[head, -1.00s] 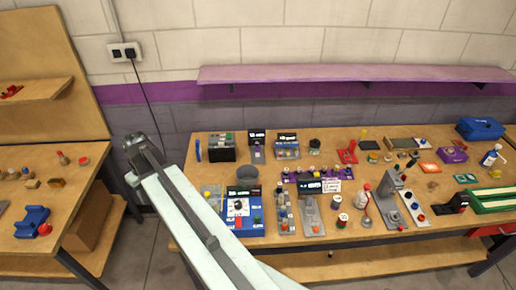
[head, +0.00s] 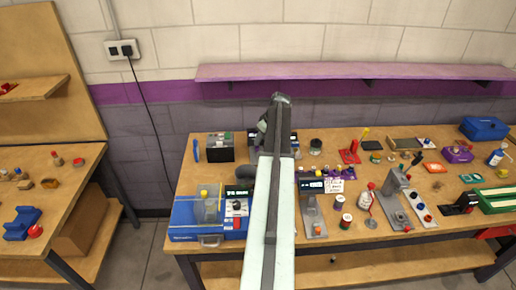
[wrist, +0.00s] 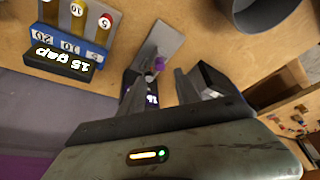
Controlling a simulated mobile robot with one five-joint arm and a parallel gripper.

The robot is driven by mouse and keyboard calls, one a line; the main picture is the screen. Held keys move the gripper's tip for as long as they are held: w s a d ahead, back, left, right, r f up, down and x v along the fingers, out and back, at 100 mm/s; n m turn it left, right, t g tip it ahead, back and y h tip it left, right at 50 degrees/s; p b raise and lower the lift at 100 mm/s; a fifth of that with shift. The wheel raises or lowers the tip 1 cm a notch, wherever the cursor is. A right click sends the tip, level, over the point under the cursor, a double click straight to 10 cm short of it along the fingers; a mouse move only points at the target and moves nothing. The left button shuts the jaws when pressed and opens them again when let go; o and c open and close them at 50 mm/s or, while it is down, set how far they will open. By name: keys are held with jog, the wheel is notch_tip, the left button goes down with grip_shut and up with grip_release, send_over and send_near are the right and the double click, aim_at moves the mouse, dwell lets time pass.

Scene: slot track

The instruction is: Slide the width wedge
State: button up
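In the head view my gripper (head: 263,133) is over the back of the bench, and my arm hides the plate there. I cannot tell whether a finger touches it.
A blue stand with coloured pieces (wrist: 75,25) and a display (wrist: 62,64) is beside the plate. A grey cup (wrist: 265,22) is on the other side. A blue box (head: 187,219) is at the bench's front left; several devices crowd the right.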

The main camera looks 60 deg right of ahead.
aim_at(258, 147)
jog(key=b+x, duration=0.5)
jog(key=x, duration=0.1)
jog(key=shift+f, duration=0.3)
jog(key=shift+r, duration=0.1)
grip_shut()
dwell(0.9)
